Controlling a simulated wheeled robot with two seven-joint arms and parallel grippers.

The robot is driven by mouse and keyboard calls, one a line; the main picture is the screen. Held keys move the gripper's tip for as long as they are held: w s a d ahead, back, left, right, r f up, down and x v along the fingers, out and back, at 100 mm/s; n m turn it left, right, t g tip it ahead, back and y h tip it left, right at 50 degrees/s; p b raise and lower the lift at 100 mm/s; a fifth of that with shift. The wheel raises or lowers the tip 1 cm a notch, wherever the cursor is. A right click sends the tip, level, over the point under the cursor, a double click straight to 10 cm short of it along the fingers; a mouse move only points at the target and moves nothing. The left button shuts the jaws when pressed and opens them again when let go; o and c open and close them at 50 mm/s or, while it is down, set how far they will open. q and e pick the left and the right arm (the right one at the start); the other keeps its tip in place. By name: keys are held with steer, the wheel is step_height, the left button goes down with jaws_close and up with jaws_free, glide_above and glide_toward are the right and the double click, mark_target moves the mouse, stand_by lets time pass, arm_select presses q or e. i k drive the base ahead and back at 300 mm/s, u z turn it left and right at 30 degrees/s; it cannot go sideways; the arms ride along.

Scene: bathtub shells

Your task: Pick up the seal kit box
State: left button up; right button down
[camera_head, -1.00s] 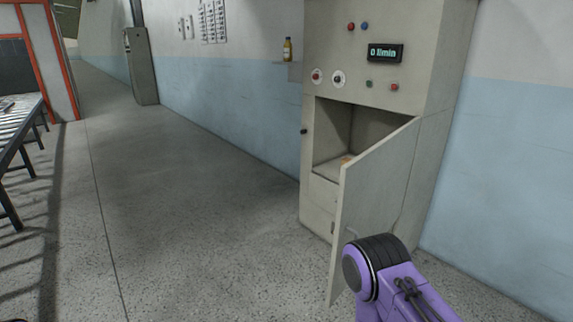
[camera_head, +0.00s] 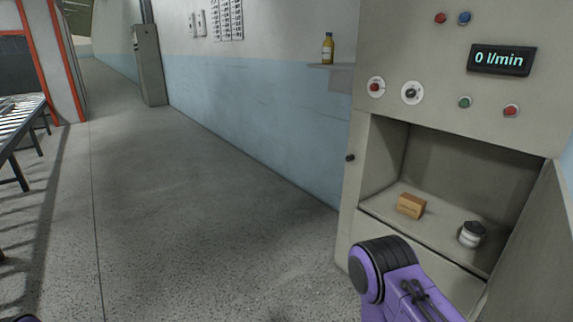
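A small orange-brown box (camera_head: 411,206), which looks like the seal kit box, sits on the floor of the open compartment in the grey cabinet (camera_head: 352,215). Its label is too small to read. It stands left of a small jar with a dark lid (camera_head: 472,234). A purple and black link of my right arm shows below the compartment, in front of the cabinet. Neither of my grippers is in view.
The cabinet's open door (camera_head: 535,245) stands on the right side of the compartment. A small shelf with a bottle (camera_head: 328,48) is on the wall to the left. A roller conveyor (camera_head: 22,122) stands at the far left. The floor between is clear.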

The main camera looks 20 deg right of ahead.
mark_target(408, 205)
steer(key=i, duration=2.55)
steer(key=z, duration=3.35)
steer(key=i, duration=1)
steer(key=z, duration=0.05)
